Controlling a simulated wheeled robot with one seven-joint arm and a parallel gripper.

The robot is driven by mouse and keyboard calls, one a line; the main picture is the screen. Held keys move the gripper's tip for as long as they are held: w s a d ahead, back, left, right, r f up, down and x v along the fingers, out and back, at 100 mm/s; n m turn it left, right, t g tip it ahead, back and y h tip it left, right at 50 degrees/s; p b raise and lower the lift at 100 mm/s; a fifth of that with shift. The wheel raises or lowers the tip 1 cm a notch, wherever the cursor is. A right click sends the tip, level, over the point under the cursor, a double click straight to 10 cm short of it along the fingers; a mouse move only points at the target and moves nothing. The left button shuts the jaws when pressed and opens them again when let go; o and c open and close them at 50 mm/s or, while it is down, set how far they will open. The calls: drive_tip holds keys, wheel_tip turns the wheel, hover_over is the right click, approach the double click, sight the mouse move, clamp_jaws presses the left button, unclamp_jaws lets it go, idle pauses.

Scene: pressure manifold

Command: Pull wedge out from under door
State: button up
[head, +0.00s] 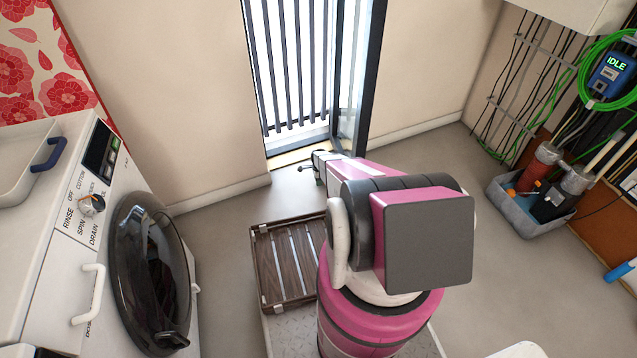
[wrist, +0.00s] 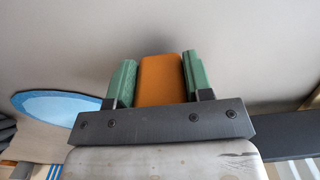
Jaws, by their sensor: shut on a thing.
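The door (head: 357,75) is a narrow glass panel in a dark frame, standing ajar at the opening in the far wall. My gripper (head: 318,166) reaches low to the floor just in front of the doorway, partly hidden by my pink arm. In the wrist view, its green fingers (wrist: 158,78) are shut on an orange block, the wedge (wrist: 160,80), with one finger against each side. The wedge cannot be made out in the head view. The door's lower edge is partly hidden by my arm, so I cannot tell whether the wedge touches it.
A white washing machine (head: 62,215) with a dark round door stands at the left. Grey floor (head: 425,160) is clear right of the doorway.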

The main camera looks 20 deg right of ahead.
drive_tip(key=shift+r, duration=5.15)
